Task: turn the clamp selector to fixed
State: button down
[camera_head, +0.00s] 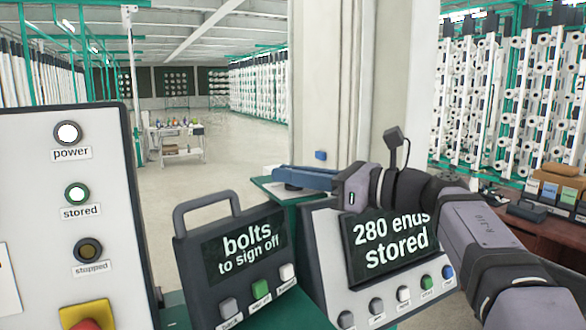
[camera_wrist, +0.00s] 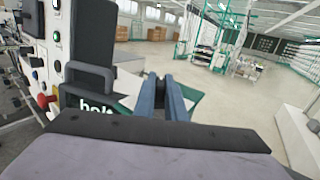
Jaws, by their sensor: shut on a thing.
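My gripper (camera_head: 280,173) reaches left over a green ledge (camera_head: 262,184) behind the display panels, with its blue fingers close together. In the wrist view the gripper (camera_wrist: 161,80) has its two fingers shut on a small dark piece (camera_wrist: 161,89). This piece is probably the clamp selector's handle, but the fingers hide most of it. In the head view a dark base (camera_head: 289,187) shows just under the fingers. No selector label or pointer is readable, so I cannot tell its position.
A white panel (camera_head: 66,225) at left has a lit power lamp (camera_head: 67,132), a lit stored lamp (camera_head: 77,194), a dark stopped lamp (camera_head: 88,250) and a red stop button (camera_head: 87,324). A "bolts to sign off" display (camera_head: 240,245) and "280 ends stored" screen (camera_head: 390,245) stand close below my arm.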

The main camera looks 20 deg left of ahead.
jog(key=shift+r+n+g+p, duration=0.15)
jog(key=shift+n+g+p, duration=0.35)
jog(key=shift+g, duration=0.4)
jog(key=c, duration=1.8)
grip_release()
jog(key=shift+a, duration=0.1)
jog(key=shift+d+f+b, duration=0.25)
jog(key=shift+d+b, duration=0.15)
jog(key=shift+d, duration=0.2)
jog(key=d+b, duration=0.2)
jog(key=d, duration=0.4)
jog(key=shift+s+r, duration=0.15)
jog(key=shift+s, duration=0.15)
